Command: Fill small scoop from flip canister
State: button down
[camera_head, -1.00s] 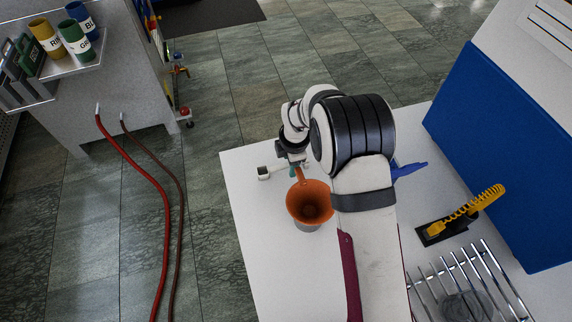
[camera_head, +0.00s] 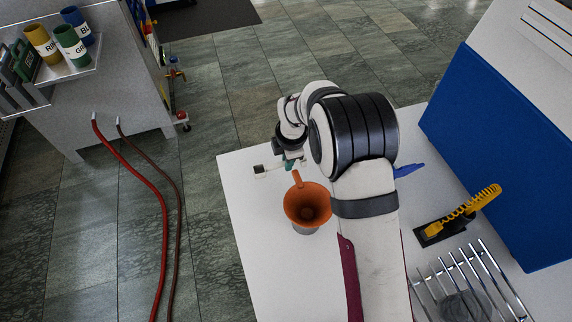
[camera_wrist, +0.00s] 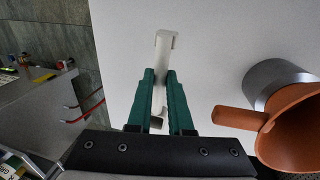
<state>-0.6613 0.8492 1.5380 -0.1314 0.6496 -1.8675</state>
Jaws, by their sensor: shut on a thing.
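A small white scoop (camera_wrist: 165,55) shows in the wrist view between my green fingers. My gripper (camera_wrist: 160,73) is shut on its handle, over the white table. In the head view, my gripper (camera_head: 291,163) is just beyond the orange funnel, and the dark-mouthed end of the scoop (camera_head: 260,170) points left. An orange funnel-shaped part (camera_head: 306,205) with a short handle stands over a grey cylinder (camera_head: 306,230); this cylinder also shows in the wrist view (camera_wrist: 272,80), right of my fingers. I cannot tell what is inside it, or whether the scoop touches the table.
A metal rack (camera_head: 478,285) and a yellow coiled tool (camera_head: 465,212) on a black base are at the right, by a blue panel (camera_head: 500,150). A blue item (camera_head: 408,169) lies partly behind my arm. The table's left part is mostly clear.

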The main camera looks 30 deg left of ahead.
jog(key=r, duration=0.8)
jog(key=shift+w+d, duration=0.3)
jog(key=shift+d, duration=0.05)
jog(key=w+d+r, duration=0.3)
jog(key=d+r, duration=0.1)
jog(key=d, duration=0.4)
jog(key=w+d+r, duration=0.3)
jog(key=d+r, duration=0.1)
jog(key=d, duration=0.5)
jog(key=w+d+r, duration=0.3)
jog(key=d+r, duration=0.1)
jog(key=d, duration=0.4)
jog(key=shift+d+r, duration=0.2)
jog(key=shift+d, duration=0.15)
notch_tip(320, 180, down, 11)
jog(key=a+t+h, duration=0.1)
jog(key=t+h, duration=0.2)
jog(key=shift+s+h, duration=0.3)
jog(key=shift+s, duration=0.15)
jog(key=shift+f, duration=0.1)
